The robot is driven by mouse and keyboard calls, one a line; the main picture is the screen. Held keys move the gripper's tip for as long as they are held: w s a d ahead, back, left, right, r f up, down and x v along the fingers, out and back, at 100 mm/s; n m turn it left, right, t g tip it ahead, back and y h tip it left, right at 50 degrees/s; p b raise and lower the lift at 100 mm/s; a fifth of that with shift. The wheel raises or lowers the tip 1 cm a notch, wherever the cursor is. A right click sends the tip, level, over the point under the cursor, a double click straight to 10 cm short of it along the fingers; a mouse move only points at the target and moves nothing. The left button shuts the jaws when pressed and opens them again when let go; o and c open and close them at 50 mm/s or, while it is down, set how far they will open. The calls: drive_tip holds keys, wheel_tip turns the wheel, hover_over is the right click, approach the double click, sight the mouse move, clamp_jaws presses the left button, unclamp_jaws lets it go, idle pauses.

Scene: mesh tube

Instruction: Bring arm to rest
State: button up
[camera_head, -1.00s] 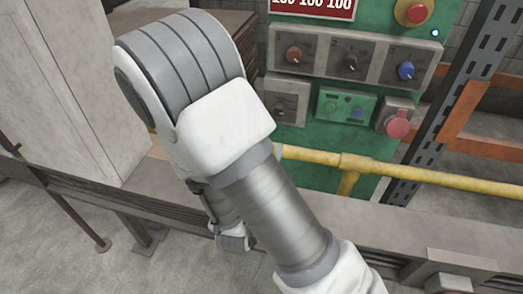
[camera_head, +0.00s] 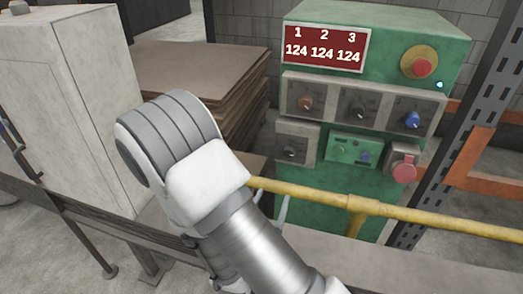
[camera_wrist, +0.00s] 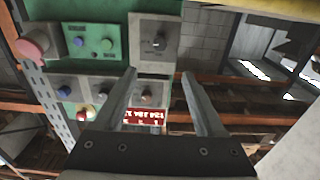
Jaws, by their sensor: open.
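My gripper (camera_wrist: 158,90) shows in the wrist view with its two fingers spread apart and nothing between them. Beyond the fingers is the green control panel, which appears upside down there. In the head view my white and grey arm crosses the lower middle, in front of the yellow rail; the gripper's fingers are mostly hidden behind it. The green control panel (camera_head: 400,30) stands behind the arm. Its red display (camera_head: 326,50) reads 124 under 1, 2 and 3. It carries a brown knob (camera_head: 306,104), a black knob (camera_head: 360,110) and a blue knob (camera_head: 412,120).
A yellow rail (camera_head: 400,211) runs in front of the panel. A pale cabinet (camera_head: 75,100) stands at left, with stacked brown sheets (camera_head: 200,75) beside it. An orange and grey rack (camera_head: 480,145) stands at right. A red button (camera_head: 423,68) sits on the panel's upper right.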

drive_tip(key=w+a+r+m+g+y+p, duration=0.2)
drive_tip(key=w+a+r+g+y+p, duration=0.15)
drive_tip(key=r+g+y, duration=0.2)
wheel_tip(320, 180, up, 12)
drive_tip(key=s+n+g+y+p, duration=0.2)
drive_tip(key=n+y+p, duration=0.1)
drive_tip(key=p, duration=0.1)
drive_tip(key=s+d+r+n+g+h+p, duration=0.1)
drive_tip(key=s+d+r+p, duration=0.1)
drive_tip(key=s+d+r, duration=0.3)
drive_tip(key=s+d+r+n+g+p, duration=0.2)
drive_tip(key=s+d+r, duration=0.3)
drive_tip(key=s, duration=0.8)
wheel_tip(320, 180, up, 3)
drive_tip(key=shift+d+f+n+h, duration=0.2)
drive_tip(key=shift+d+n+h, duration=0.1)
drive_tip(key=shift+h, duration=0.05)
drive_tip(key=shift+s+g, duration=0.1)
drive_tip(key=shift+g, duration=0.15)
